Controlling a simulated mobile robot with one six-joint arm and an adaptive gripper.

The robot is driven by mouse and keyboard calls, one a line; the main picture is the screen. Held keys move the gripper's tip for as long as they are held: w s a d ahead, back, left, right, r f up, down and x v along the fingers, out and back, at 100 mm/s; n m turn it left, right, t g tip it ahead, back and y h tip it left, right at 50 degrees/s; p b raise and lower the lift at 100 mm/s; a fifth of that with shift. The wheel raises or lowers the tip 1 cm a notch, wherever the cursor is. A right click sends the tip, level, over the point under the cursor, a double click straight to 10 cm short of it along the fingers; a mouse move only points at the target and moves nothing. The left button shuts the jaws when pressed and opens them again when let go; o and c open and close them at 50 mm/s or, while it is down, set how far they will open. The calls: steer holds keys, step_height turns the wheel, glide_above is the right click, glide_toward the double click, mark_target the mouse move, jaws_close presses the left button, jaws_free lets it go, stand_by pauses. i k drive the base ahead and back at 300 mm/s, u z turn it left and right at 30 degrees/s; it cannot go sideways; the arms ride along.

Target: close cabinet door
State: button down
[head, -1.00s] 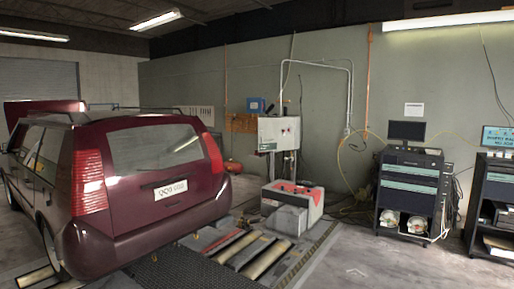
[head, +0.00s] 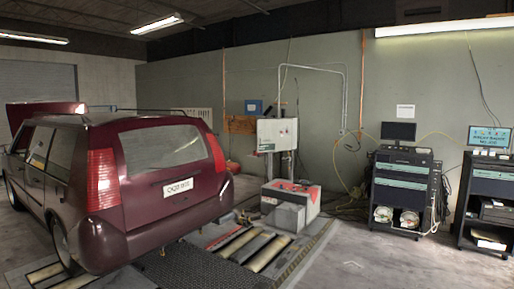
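A white wall cabinet or control box (head: 277,134) stands on a post near the back wall, in the middle of the head view. Its front looks flat; I cannot tell whether it has a door or whether one is open. A small blue box (head: 253,107) hangs on the wall to its left. A black equipment cart (head: 402,190) and a second dark cart (head: 485,200) stand at the right; no open door shows clearly on either. My gripper is not in view.
A dark red car (head: 135,185) fills the left side, with rollers (head: 240,245) set in the floor behind it. A red and white machine (head: 291,203) stands before the white box. Concrete floor (head: 400,265) is free at the front right.

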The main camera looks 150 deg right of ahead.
mark_target(271, 139)
steer(key=z, duration=0.3)
steer(key=k, duration=0.15)
steer(key=z, duration=2.8)
steer(key=i, duration=0.6)
steer(key=z, duration=0.1)
